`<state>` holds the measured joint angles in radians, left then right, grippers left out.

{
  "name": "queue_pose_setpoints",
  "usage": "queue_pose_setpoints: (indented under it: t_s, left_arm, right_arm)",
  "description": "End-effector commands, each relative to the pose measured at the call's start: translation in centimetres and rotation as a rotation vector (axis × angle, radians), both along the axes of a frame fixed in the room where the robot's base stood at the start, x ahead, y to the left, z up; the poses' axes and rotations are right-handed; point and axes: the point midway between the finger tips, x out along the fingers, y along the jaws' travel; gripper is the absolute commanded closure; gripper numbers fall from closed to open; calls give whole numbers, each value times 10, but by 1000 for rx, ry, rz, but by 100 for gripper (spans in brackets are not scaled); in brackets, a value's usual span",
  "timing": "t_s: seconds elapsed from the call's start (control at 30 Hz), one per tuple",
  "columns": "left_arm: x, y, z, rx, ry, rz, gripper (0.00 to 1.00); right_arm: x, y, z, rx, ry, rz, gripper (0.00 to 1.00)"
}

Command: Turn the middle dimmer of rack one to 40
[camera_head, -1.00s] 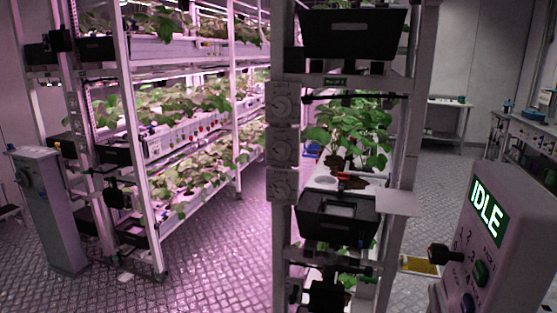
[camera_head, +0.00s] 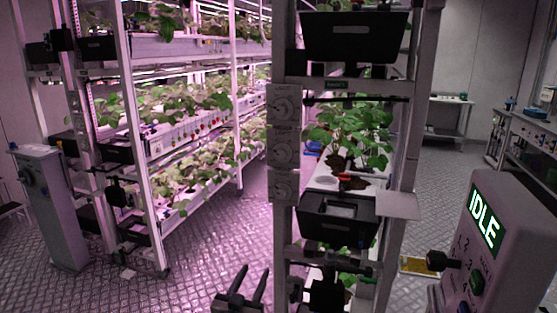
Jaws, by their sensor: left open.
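Three pale square dimmers with round knobs sit one above another on the left post of the near rack (camera_head: 408,150). The middle dimmer (camera_head: 283,148) is between the top dimmer (camera_head: 283,103) and the bottom dimmer (camera_head: 283,186). The knob settings are too small to read. The small green label on the rack is also too small to read. My left gripper (camera_head: 249,284) is at the bottom edge of the view, below and left of the dimmers. Its two dark fingers point up, apart and empty. My right gripper does not show.
A control box with a lit IDLE screen (camera_head: 484,222) stands at the right front. Another plant rack (camera_head: 140,150) and a grey pedestal (camera_head: 50,215) are at the left. Open metal floor (camera_head: 205,245) lies between the racks.

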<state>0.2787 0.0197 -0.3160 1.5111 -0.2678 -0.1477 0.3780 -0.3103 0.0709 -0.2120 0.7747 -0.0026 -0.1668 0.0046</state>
Motion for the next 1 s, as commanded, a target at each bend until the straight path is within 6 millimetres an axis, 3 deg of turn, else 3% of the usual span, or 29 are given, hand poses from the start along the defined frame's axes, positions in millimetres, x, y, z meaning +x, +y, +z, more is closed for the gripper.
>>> queue_pose_setpoints:
  t_s: [0.03, 0.1, 0.2, 0.3, 0.47, 1.0]
  left_arm:
    - [9, -6, 50, -17, -70, -8, 58]
    - [14, -12, 104, -38, -147, -18, 58]
    - [16, -18, 164, -61, -234, -31, 58]
    - [14, -21, 202, -76, -290, -39, 58]
    - [12, -23, 224, -84, -323, -44, 58]
    - [20, -26, 228, -85, -321, -44, 58]
  right_arm:
    - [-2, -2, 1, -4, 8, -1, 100]
    - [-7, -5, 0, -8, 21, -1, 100]
    - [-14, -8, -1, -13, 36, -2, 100]
    - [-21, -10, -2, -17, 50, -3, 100]
    - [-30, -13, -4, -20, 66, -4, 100]
    - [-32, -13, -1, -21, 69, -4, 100]
